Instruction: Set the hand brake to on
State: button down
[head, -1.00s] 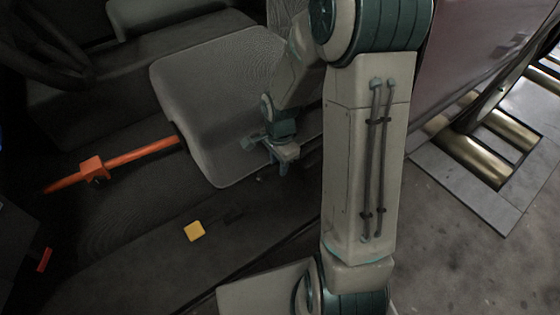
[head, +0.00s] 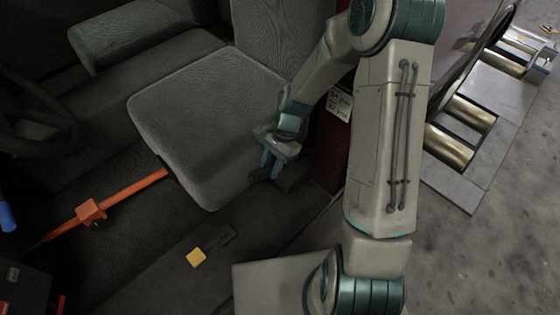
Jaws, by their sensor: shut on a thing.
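My gripper (head: 270,168) is low beside the right side of the grey seat, with its blue-grey fingers pointing down. The fingers are closed on a dark part there, which looks like the hand brake lever (head: 288,181). The lever is mostly hidden by the gripper and is dark against the floor, so its exact angle cannot be told.
The grey seat (head: 190,125) is left of my gripper. An orange bar with a block (head: 92,211) reaches from the seat front toward the footwell. Metal rollers (head: 450,146) are outside at right.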

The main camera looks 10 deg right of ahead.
jog(key=shift+w+d+r, duration=0.1)
jog(key=shift+w+r, duration=0.1)
jog(key=shift+r, duration=0.05)
jog(key=c, duration=1.1)
grip_release()
jog(key=shift+d, duration=0.1)
jog(key=shift+s, duration=0.1)
jog(key=shift+f, duration=0.1)
